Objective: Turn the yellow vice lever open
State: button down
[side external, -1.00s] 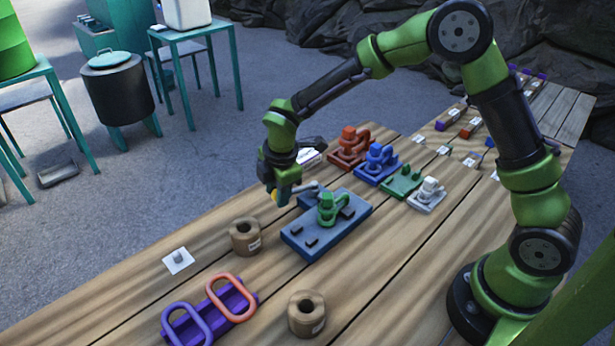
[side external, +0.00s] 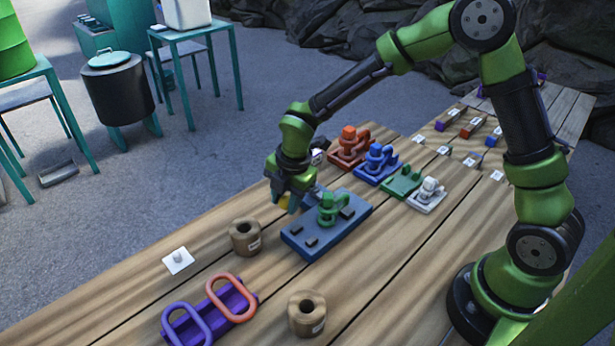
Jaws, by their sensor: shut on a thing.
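A blue-grey vice plate (side external: 318,238) lies on the wooden bench, with a green clamp part (side external: 331,208) standing on it and small dark blocks on top. My gripper (side external: 288,202) points down at the plate's far left edge, beside the green part.
Brown spools (side external: 245,238) stand to the left and in front (side external: 306,314). A purple holder (side external: 213,311) carries purple and orange rings. Red (side external: 348,148), blue (side external: 376,162), green (side external: 403,182) and white (side external: 428,194) fixtures sit behind.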

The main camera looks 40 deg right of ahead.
jog(key=shift+s, duration=0.1)
jog(key=c, duration=0.8)
grip_release()
jog(key=shift+o, duration=0.2)
jog(key=s+r, duration=0.3)
jog(key=r, duration=1.3)
jog(key=shift+d+r, duration=0.35)
jog(key=s+d+r+m+t, duration=0.1)
jog(key=s+d+m+t, duration=0.1)
jog(key=s+m, duration=0.6)
jog(key=s+d+r+m+t+y, duration=0.1)
jog(key=s+d+m, duration=0.4)
jog(key=m, duration=1.1)
jog(key=s+r+t, duration=0.1)
jog(key=s+t, duration=0.1)
jog(key=s, duration=0.1)
jog(key=shift+s+d+y, duration=0.2)
jog(key=shift+s+y, duration=0.1)
jog(key=shift+s, duration=0.1)
